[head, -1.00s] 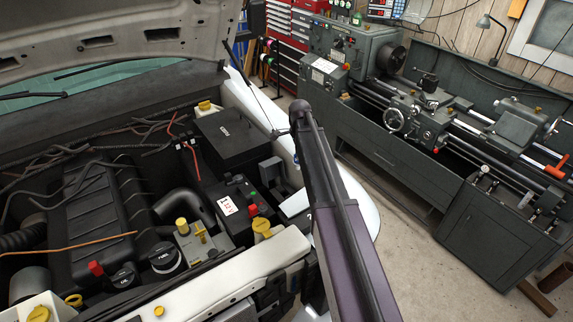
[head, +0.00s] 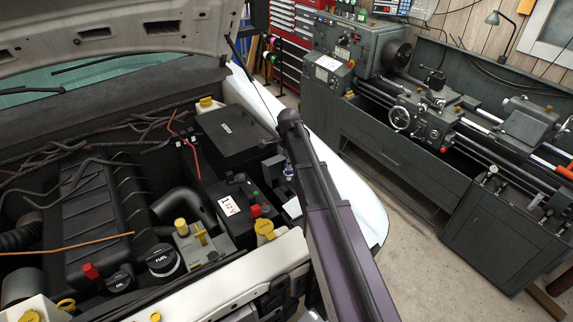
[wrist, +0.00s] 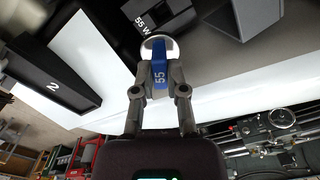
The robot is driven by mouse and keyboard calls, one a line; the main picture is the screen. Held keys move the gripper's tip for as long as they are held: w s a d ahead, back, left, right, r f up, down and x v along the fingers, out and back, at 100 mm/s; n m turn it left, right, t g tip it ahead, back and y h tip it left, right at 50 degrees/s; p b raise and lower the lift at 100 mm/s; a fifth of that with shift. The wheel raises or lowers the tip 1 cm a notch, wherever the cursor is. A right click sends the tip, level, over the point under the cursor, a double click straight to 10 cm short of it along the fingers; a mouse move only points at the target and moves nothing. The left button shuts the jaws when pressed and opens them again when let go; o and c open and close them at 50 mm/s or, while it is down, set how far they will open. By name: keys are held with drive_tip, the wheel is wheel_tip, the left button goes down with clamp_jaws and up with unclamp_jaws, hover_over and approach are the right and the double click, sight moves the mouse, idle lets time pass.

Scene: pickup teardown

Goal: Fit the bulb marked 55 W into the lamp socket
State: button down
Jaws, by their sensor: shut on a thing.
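The bulb (wrist: 160,76) has a blue body marked 55 and a pale, shiny round end. In the wrist view my gripper (wrist: 160,80) is shut on its blue body, with the round end pointing up in the picture. Just beyond it is a dark surface lettered 55 W (wrist: 141,24). A grey square housing with a dark opening (wrist: 243,14), possibly the lamp socket, is at upper right, apart from the bulb. In the head view a small blue-and-white piece (head: 288,171), likely the bulb, shows beside my arm; my gripper is mostly hidden there.
A dark block marked 2 (wrist: 52,85) is at the left of the wrist view. The battery (head: 232,205), fluid caps and hoses crowd the engine bay. The raised hood (head: 110,38) overhangs it. A lathe (head: 430,125) stands to the right, with clear floor between.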

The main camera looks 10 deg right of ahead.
sight(289, 179)
drive_tip(key=shift+f+b, duration=0.25)
drive_tip(key=shift+b, duration=0.05)
drive_tip(key=shift+f+b, duration=4.8)
drive_tip(key=shift+f, duration=0.05)
drive_tip(key=shift+f, duration=0.1)
drive_tip(key=c, duration=0.6)
unclamp_jaws()
drive_tip(key=shift+w+d, duration=0.1)
drive_tip(key=shift+r, duration=0.2)
